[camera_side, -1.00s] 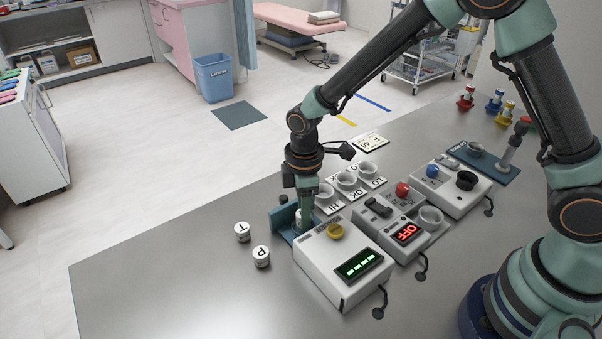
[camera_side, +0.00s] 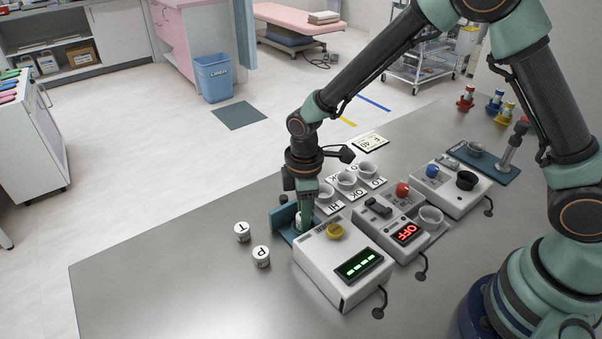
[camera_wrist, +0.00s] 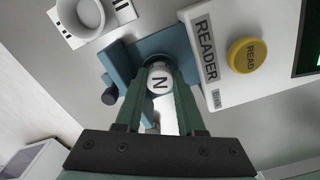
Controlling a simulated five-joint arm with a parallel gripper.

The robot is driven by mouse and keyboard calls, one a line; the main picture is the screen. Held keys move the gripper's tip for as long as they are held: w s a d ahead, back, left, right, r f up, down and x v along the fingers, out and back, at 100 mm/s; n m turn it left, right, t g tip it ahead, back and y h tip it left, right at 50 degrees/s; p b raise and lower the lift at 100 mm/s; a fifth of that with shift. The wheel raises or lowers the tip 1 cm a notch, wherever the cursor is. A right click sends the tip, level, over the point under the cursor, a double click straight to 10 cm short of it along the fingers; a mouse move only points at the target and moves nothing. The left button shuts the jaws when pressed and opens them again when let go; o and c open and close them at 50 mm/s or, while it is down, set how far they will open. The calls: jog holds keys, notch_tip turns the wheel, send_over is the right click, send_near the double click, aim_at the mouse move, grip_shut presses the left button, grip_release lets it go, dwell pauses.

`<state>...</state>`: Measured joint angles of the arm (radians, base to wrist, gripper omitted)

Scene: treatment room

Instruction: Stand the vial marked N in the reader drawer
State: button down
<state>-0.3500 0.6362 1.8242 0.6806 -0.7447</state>
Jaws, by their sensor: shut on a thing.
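The white vial marked N (camera_wrist: 159,80) shows in the wrist view between my gripper's two green fingers. My gripper (camera_wrist: 159,92) is shut on it. The vial is upright over the blue open reader drawer (camera_wrist: 172,42), within its walls; I cannot tell whether it touches the drawer floor. In the side view my gripper (camera_side: 304,225) points down at the drawer (camera_side: 283,219), and its fingers hide most of the vial. The white reader (camera_side: 340,262) has a yellow button (camera_side: 335,231) and a lit green display.
Two vials, T (camera_side: 242,232) and P (camera_side: 261,257), stand left of the reader. Cups on marked white plates (camera_side: 347,181) stand behind it. A device reading OFF (camera_side: 407,233) is to the right. The table's front left is clear.

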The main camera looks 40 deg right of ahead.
jog(key=shift+f, duration=0.15)
jog(key=c, duration=0.8)
grip_release()
notch_tip(320, 180, up, 11)
jog(key=shift+f, duration=0.1)
dwell(0.3)
jog(key=s+d+r+m+t, duration=0.2)
jog(key=s+d+r+m, duration=0.1)
jog(key=d+r+m, duration=0.1)
jog(key=s+d+r+m+t, duration=0.1)
jog(key=s+d+r+m, duration=0.3)
jog(key=d, duration=0.1)
jog(key=s+d+r+m+t, duration=0.2)
jog(key=s+d+r+m, duration=0.2)
jog(key=d, duration=0.1)
jog(key=shift+d+m+t, duration=0.2)
jog(key=shift+m+t, duration=0.1)
